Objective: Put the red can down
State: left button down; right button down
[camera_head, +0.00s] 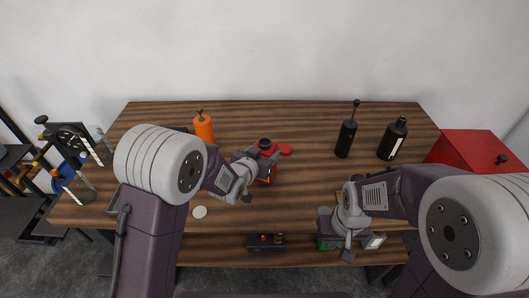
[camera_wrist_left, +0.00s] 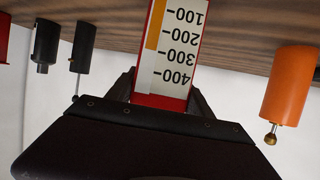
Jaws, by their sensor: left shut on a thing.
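The red can (camera_head: 272,172) is at the middle of the wooden table, partly hidden by my left gripper (camera_head: 262,170). In the left wrist view the red can (camera_wrist_left: 163,99) shows a white label with a number scale. That view looks upside down. My left gripper (camera_wrist_left: 161,92) is shut on the can, with one finger on each side of it. I cannot tell whether the can's base touches the table. My right gripper (camera_head: 360,246) is over the table's front edge at the right, and its jaw opening is not clear.
An orange bottle (camera_head: 203,129) stands behind left. Two black bottles (camera_head: 346,137) (camera_head: 392,139) stand at the back right. A flat white disc (camera_head: 199,212) lies front left. A small black box (camera_head: 265,242) is at the front edge. A red box (camera_head: 470,150) stands right. The table's centre right is clear.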

pick_arm(q)
jog(key=shift+c, duration=2)
grip_release()
jog(key=shift+f, duration=0.1)
jog(key=shift+r+p, duration=0.35)
jog(key=shift+p, duration=0.05)
jog(key=b+v, duration=0.7)
jog(key=v, duration=0.5)
jog(key=shift+a+f, duration=0.1)
